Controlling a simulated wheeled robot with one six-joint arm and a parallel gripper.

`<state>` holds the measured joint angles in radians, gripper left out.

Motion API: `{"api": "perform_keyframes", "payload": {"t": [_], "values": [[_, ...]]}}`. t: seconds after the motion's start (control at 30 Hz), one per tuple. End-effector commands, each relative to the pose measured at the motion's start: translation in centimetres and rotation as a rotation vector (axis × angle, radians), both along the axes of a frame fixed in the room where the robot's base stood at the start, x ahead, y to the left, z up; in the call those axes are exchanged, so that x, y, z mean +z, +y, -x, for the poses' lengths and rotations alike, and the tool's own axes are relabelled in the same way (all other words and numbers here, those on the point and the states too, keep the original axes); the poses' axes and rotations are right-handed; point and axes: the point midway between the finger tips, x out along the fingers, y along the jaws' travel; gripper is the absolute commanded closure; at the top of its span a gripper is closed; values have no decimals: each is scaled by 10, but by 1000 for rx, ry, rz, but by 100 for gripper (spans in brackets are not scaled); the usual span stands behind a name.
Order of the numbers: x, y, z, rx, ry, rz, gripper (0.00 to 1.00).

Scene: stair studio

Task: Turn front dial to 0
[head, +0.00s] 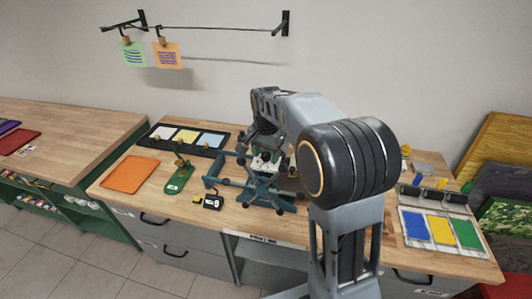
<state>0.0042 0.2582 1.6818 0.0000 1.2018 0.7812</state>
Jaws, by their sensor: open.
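My gripper (268,162) is open and points down over the middle of the workbench, at a teal metal frame device (262,192). My gripper and arm hide part of this device, and I cannot tell whether they touch it. A small black block with a pale round face (212,203) lies at the bench's front edge, left of the device. It may be a dial, but its marks are too small to read. I cannot make out any other dial.
The wooden workbench (150,202) also holds an orange sheet (130,173), a green tool (176,182), a black tray (156,144) with coloured cards and, at right, a pale tray (404,228) with coloured panels. A rail (220,29) with clipped papers hangs on the wall.

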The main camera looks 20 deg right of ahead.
Motion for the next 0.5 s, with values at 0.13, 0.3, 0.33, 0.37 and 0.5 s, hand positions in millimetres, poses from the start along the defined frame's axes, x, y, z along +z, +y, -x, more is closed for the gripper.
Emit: {"api": "perform_keyframes", "payload": {"t": [0.13,0.3,0.33,0.37,0.5], "values": [[0,0,0,0,0,0,49],[0,0,0,0,0,0,65],[0,0,0,0,0,0,68],[0,0,0,0,0,0,71],[0,0,0,0,0,0,84]]}}
